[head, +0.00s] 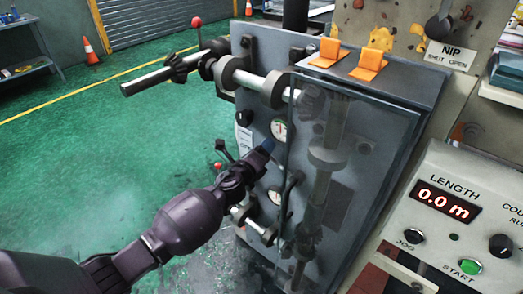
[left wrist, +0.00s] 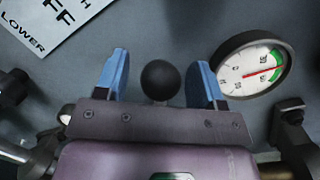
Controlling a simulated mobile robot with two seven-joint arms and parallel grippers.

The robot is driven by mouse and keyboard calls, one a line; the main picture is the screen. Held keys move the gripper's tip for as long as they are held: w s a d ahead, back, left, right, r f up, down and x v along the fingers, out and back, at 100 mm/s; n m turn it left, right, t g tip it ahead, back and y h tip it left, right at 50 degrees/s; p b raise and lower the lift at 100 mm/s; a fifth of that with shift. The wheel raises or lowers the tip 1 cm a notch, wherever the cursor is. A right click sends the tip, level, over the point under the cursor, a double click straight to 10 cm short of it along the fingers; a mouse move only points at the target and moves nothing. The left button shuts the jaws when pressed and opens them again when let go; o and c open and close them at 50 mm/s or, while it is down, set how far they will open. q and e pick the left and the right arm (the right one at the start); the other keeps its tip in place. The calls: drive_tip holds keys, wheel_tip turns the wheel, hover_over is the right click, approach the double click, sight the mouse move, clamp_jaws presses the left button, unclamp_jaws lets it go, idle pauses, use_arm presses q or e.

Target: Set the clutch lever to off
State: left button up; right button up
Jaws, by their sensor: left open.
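My left gripper (head: 266,146) reaches to the front of the grey machine cabinet in the head view. In the left wrist view its two blue fingers (left wrist: 162,64) are open. A black ball knob (left wrist: 160,80) shows between them, with a gap on each side; it seems to be the clutch lever's end. Its shaft is hidden, and I cannot tell the lever's setting. A white label plate (left wrist: 50,22) at upper left reads "LOWER" and part of a word ending in "FF". In the head view the knob is hidden by the gripper.
A round gauge (left wrist: 252,68) is right of the fingers. Red-tipped levers (head: 197,22) and a roller shaft (head: 150,79) stick out from the cabinet (head: 345,195). A control panel with a length display (head: 446,203) stands at right. Green floor is open at left.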

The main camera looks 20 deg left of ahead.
use_arm(q)
drive_tip(key=c, duration=0.6)
clamp_jaws()
drive_tip(key=shift+a+f+n, duration=0.2)
drive_tip(key=shift+f+n, duration=0.2)
drive_tip(key=shift+f, duration=0.2)
drive_tip(key=shift+w+a+f+n+g+b, duration=0.1)
drive_tip(key=shift+a+f+n+g+b, duration=0.15)
drive_tip(key=shift+f+n, duration=0.6)
drive_tip(key=shift+w+a+f+n+g+b, duration=0.1)
drive_tip(key=shift+a+f+n+g+b, duration=0.15)
drive_tip(key=shift+f+n, duration=0.6)
drive_tip(key=shift+w+a+f+n+g+b, duration=0.15)
drive_tip(key=shift+f+n+b, duration=0.35)
drive_tip(key=shift+f, duration=0.55)
use_arm(e)
drive_tip(key=shift+s+a+f, duration=0.1)
drive_tip(key=shift+a+f, duration=0.15)
drive_tip(key=shift+f, duration=0.55)
use_arm(q)
drive_tip(key=shift+s, duration=0.1)
